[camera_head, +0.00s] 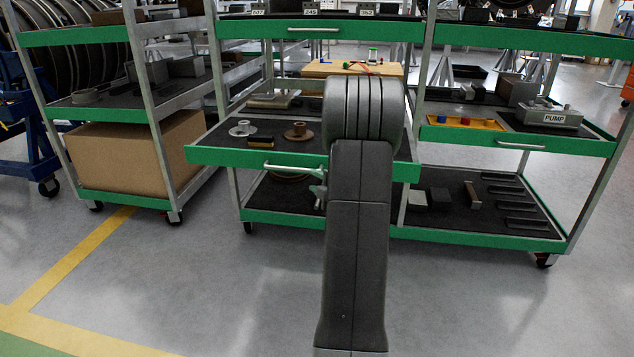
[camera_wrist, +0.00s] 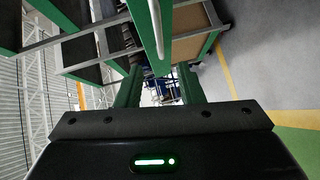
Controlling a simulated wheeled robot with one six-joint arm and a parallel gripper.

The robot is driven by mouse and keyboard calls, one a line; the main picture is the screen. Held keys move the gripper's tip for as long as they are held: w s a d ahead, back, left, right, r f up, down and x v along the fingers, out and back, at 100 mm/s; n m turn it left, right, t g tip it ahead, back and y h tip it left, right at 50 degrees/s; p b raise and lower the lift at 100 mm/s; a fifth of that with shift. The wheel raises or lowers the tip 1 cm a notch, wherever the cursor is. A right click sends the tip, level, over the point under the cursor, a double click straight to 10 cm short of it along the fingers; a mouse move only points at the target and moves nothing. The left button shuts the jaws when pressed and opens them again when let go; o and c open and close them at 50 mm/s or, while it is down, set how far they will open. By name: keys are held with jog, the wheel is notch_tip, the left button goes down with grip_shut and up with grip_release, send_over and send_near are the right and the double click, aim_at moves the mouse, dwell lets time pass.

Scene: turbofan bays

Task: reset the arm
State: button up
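My arm stands upright in the middle of the head view and hides most of what is behind it, including most of my gripper. In the wrist view my gripper (camera_wrist: 160,88) shows two green fingers, spread apart, with nothing between them. Past the fingers are a green shelf edge with a pale handle and a blue stand in the distance. The wrist view is turned on its side.
A middle drawer (camera_head: 300,165) sticks out toward me, holding two flanged parts and a brush-like block. A large cardboard box (camera_head: 130,155) sits low on the left cart. A pump box (camera_head: 549,117) and yellow tray (camera_head: 466,122) are right. The near floor is clear.

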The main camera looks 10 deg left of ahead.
aim_at(294, 170)
jog(key=b+x, duration=0.2)
jog(key=x, duration=1.1)
jog(key=shift+b, duration=0.3)
jog(key=shift+w+a, duration=0.35)
jog(key=shift+w, duration=0.15)
jog(key=shift+d, duration=0.1)
